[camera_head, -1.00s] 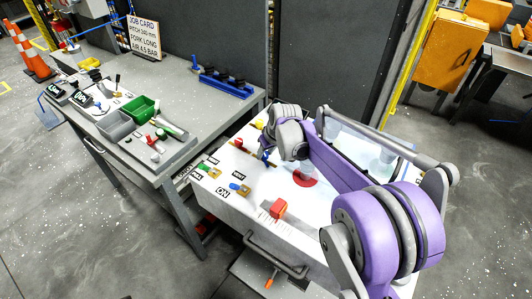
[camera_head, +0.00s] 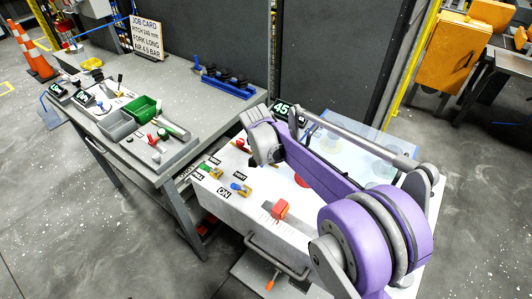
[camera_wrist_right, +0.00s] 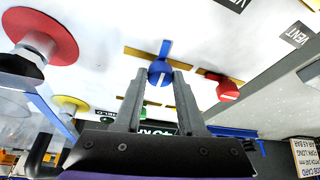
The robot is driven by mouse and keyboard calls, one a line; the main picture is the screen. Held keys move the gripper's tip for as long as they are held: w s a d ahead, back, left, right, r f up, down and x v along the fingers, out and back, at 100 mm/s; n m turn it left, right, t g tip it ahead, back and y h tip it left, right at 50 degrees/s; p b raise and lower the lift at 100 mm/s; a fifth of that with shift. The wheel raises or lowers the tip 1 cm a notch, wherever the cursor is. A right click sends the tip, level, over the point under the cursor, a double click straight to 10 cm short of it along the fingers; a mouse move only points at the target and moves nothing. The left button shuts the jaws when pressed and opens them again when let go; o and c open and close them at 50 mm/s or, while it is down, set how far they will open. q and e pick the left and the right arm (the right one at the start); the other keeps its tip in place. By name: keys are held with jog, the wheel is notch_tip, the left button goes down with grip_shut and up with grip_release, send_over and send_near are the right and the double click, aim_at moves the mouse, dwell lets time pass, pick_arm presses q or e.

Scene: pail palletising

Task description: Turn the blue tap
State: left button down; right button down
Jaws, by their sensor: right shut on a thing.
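The blue tap (camera_wrist_right: 160,70) shows in the right wrist view as a round blue knob with a white line and a blue lever on its far side. It sits on a brass pipe on a white panel, beside a red tap (camera_wrist_right: 222,88). My right gripper (camera_wrist_right: 159,78) is shut on the blue knob, with a finger on either side. In the head view my right arm's wrist covers this tap and the fingers. The red tap (camera_head: 241,143) shows just left of the wrist. My left gripper is in neither current view.
The white panel also bears a blue-handled valve (camera_head: 240,188) by an ON label, a green-handled valve (camera_head: 206,168) and a red slider (camera_head: 280,209). A display (camera_head: 284,112) reads 45. A grey workbench (camera_head: 185,95) with trays stands at left.

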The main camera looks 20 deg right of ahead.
jog(key=shift+a+m, duration=0.1)
jog(key=shift+m, duration=0.5)
jog(key=shift+h, duration=0.3)
jog(key=c, duration=0.5)
grip_release()
jog(key=shift+r, duration=0.1)
jog(key=v, duration=1)
jog(key=shift+r, duration=0.35)
